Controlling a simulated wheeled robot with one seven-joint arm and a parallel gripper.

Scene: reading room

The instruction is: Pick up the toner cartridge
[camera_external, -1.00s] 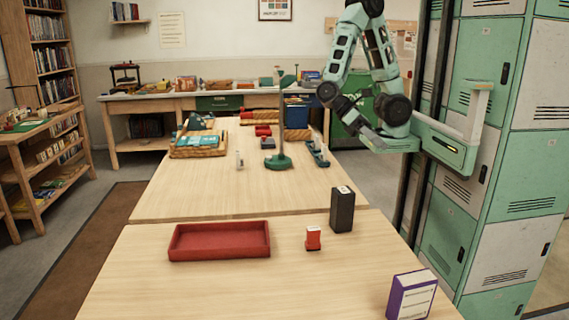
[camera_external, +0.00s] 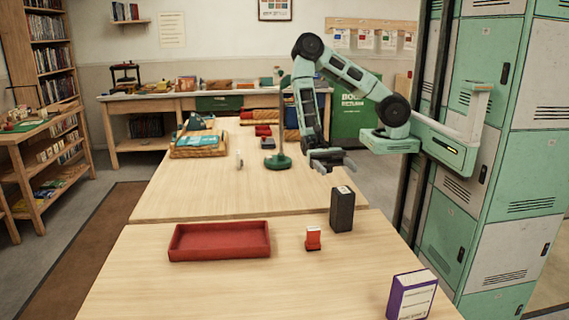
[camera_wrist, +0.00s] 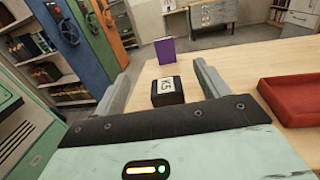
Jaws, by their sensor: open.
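The toner cartridge appears to be the upright black box (camera_external: 342,211) with a pale label on top, near the back right of the near table. In the wrist view the black box (camera_wrist: 168,98) shows its white label, between the two fingers in the picture and beyond the gripper body. My gripper (camera_external: 338,166) is open and empty, raised above the table and behind the black box in the external view. The gripper does not touch the box. The box's lower part is partly hidden in the wrist view.
A small red item (camera_external: 313,239) stands just left of the black box. A red tray (camera_external: 219,256) lies further left. A purple and white box (camera_external: 411,296) stands at the front right. A green stand (camera_external: 277,161) rises from the far table. The near table's front middle is clear.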

